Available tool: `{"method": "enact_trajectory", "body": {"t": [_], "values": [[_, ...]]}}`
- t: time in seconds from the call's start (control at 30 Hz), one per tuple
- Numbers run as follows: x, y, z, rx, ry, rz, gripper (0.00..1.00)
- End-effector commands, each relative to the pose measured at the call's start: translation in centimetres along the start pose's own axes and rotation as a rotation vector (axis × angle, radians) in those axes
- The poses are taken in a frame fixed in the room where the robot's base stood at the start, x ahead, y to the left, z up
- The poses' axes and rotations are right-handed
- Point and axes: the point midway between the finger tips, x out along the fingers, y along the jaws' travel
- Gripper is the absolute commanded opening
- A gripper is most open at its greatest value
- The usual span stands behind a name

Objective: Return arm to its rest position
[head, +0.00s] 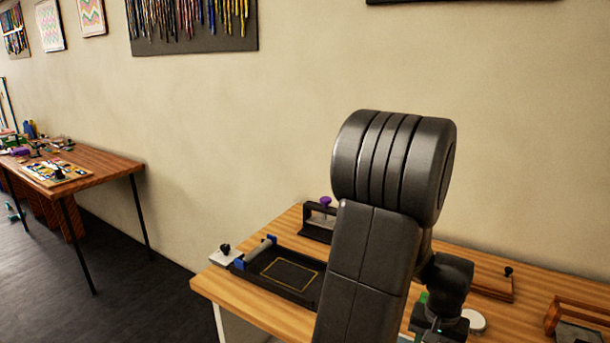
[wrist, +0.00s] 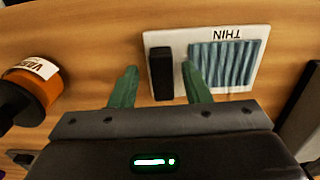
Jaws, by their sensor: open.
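My gripper (wrist: 158,68) shows in the wrist view with its two green fingers apart and nothing held between them. In the head view my arm is bent over the table and hides most of the gripper.
An orange jar (wrist: 38,88) with a dark cap lies at the wrist view's left. On the wooden table (head: 225,285) stand a black tray (head: 262,276), a purple-knobbed holder (head: 318,222) and a wooden frame (head: 585,318). A wall stands behind. Another table (head: 115,160) is far left.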

Motion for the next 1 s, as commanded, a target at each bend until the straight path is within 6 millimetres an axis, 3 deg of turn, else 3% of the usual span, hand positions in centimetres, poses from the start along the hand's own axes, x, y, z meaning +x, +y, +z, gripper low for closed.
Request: {"method": "enact_trajectory", "body": {"t": [0.07, 0.1, 0.23, 0.63, 0.87, 1.0], "values": [[1.4, 0.0, 0.1, 0.0, -0.003, 0.0, 0.43], [0.2, 0.0, 0.0, 0.0, 0.002, 0.0, 0.43], [-0.7, 0.0, -0.1, 0.0, 0.003, 0.0, 0.43], [-1.0, 0.0, 0.0, 0.0, 0.001, 0.0, 0.43], [0.6, 0.0, 0.1, 0.0, -0.003, 0.0, 0.43], [-1.9, 0.0, -0.2, 0.0, 0.007, 0.0, 0.43]]}}
